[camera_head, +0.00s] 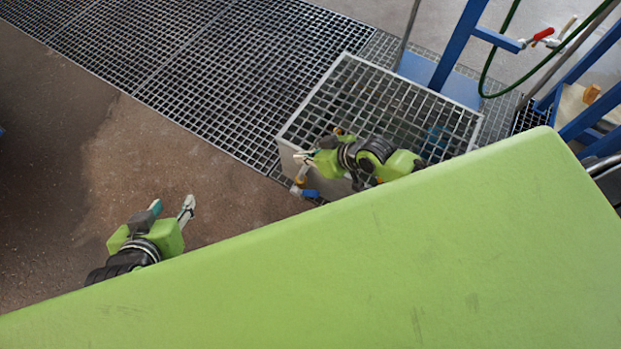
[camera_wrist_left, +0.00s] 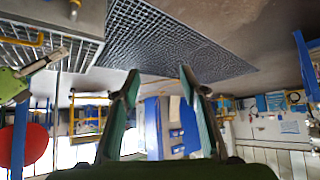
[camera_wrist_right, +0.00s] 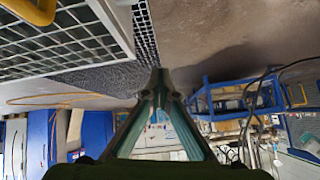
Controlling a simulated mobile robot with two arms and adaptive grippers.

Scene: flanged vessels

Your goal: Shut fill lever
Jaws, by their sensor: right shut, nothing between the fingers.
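My right gripper (camera_head: 304,157) is shut and empty beside the left side of the grated metal box (camera_head: 288,148). Just below it in the head view, a brass fitting (camera_head: 298,181) and a blue handle-like part (camera_head: 311,193) show at the box's side. A red lever (camera_head: 543,33) sits on a valve at the upper right, far from both grippers. I cannot tell which part is the fill lever. In the right wrist view the fingertips (camera_wrist_right: 160,80) meet, and a yellow pipe (camera_wrist_right: 35,9) shows at the top left. My left gripper (camera_head: 172,208) is open and empty above bare floor.
A large green surface (camera_head: 400,260) hides much of the foreground. Floor grating (camera_head: 230,65) runs behind the box. A blue frame (camera_head: 460,45) and a green hose (camera_head: 484,80) stand at the upper right. The floor at left (camera_head: 60,200) is clear.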

